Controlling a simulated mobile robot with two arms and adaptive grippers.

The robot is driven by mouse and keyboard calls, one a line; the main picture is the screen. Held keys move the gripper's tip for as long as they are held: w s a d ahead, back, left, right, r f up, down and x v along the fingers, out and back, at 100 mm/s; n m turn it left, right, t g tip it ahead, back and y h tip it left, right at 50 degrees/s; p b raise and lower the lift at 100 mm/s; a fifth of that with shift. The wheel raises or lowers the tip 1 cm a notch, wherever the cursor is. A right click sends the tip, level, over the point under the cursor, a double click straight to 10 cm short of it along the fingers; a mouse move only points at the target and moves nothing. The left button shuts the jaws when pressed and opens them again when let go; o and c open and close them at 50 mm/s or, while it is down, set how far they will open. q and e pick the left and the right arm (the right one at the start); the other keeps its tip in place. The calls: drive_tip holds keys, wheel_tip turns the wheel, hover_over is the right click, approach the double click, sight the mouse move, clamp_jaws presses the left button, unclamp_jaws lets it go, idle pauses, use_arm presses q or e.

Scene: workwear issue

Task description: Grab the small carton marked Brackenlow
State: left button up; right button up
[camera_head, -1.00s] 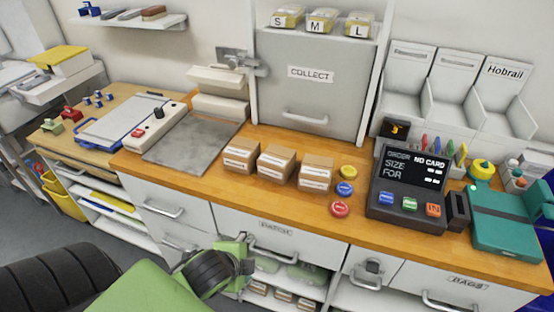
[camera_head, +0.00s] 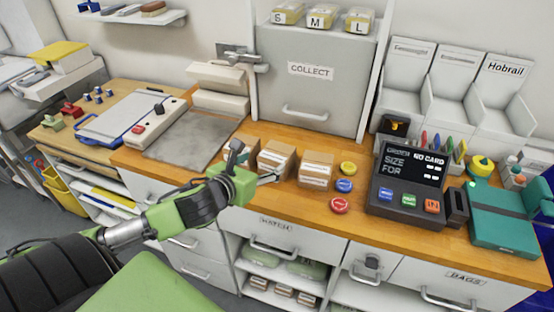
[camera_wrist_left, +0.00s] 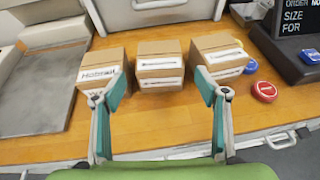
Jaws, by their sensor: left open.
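Three small brown cartons with white labels stand in a row on the wooden counter: a left one (camera_wrist_left: 100,72), a middle one (camera_wrist_left: 160,62) and a right one (camera_wrist_left: 218,55). The left label starts with "Ho"; the other labels are too small to read, so I cannot tell which is Brackenlow. In the head view, the middle carton (camera_head: 277,158) and right carton (camera_head: 316,170) show, while my gripper partly hides the left one. My left gripper (camera_head: 256,162) is open and empty at the row's front; in the wrist view its fingers (camera_wrist_left: 160,90) straddle the middle carton's direction. My right gripper is out of view.
Yellow, blue and red round pieces (camera_head: 340,206) lie right of the cartons, beside the dark order console (camera_head: 408,185). A grey COLLECT cabinet (camera_head: 310,95) stands behind. A grey plate (camera_head: 190,140) lies to the left. Drawers with handles (camera_head: 272,252) line the counter's front.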

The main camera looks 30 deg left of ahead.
sight(277, 151)
use_arm(q)
drive_tip(key=x, duration=0.5)
drive_tip(key=shift+w+f, duration=0.15)
drive_tip(key=shift+w, duration=0.15)
drive_tip(key=p+x, duration=0.2)
drive_tip(key=x, duration=0.2)
drive_tip(key=shift+w+a, duration=0.15)
drive_tip(key=shift+w+f, duration=0.2)
drive_tip(key=shift+w, duration=0.35)
drive_tip(key=shift+r, duration=0.1)
drive_tip(key=c, duration=0.9)
